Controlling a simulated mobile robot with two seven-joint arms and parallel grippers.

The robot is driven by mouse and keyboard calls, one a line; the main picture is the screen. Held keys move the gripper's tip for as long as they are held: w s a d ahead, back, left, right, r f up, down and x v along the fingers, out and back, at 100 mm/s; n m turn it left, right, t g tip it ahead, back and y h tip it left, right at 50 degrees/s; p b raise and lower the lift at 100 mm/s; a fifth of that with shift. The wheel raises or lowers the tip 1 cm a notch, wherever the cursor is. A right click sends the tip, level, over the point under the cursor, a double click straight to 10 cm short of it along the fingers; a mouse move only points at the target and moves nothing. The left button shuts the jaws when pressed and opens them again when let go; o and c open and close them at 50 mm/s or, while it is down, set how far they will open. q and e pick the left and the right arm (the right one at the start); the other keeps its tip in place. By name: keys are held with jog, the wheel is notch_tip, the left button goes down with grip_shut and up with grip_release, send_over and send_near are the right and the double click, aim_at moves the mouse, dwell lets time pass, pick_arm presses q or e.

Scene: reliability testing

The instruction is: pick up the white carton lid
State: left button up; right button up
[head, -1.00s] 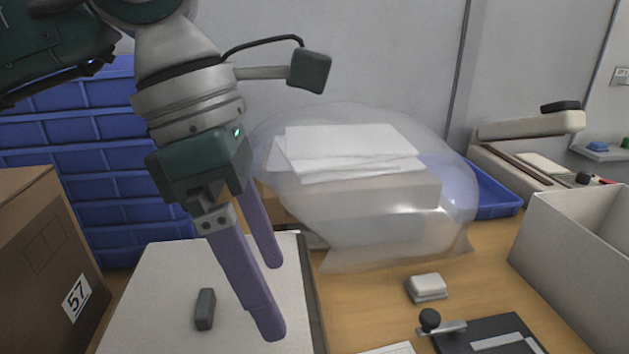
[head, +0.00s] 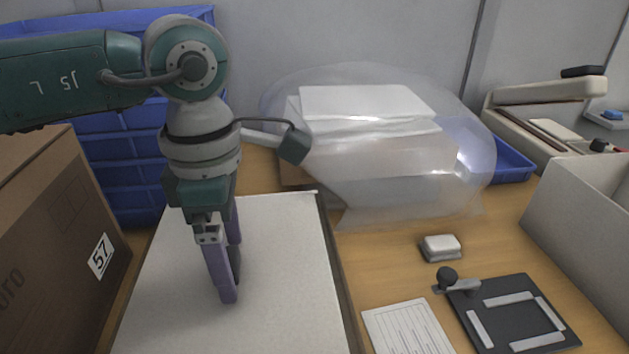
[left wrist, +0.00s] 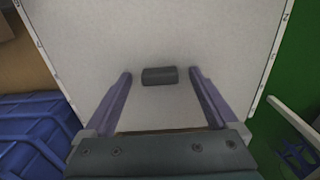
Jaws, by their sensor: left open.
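The white carton lid (head: 285,290) is a broad flat white panel lying at the front left of the table. A small dark grey block-shaped handle (left wrist: 159,76) sits on it. My left gripper (head: 232,285) points down over the lid with its purple fingers open. In the left wrist view, the handle lies between the two fingertips of my left gripper (left wrist: 160,73), with a gap on each side. In the head view the fingers mostly hide the handle. I cannot tell how far the fingertips are above the lid. My right gripper is not in view.
A brown box (head: 60,245) stands close on the left, with blue bins (head: 130,190) behind. A clear bag of white sheets (head: 385,150) lies behind the lid. A white open box (head: 590,205), a black fixture (head: 515,312) and a small white block (head: 441,247) are on the right.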

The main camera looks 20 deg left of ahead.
pick_arm(q)
jog(key=shift+f, duration=0.1)
jog(key=shift+c, duration=0.2)
grip_shut()
dwell(0.5)
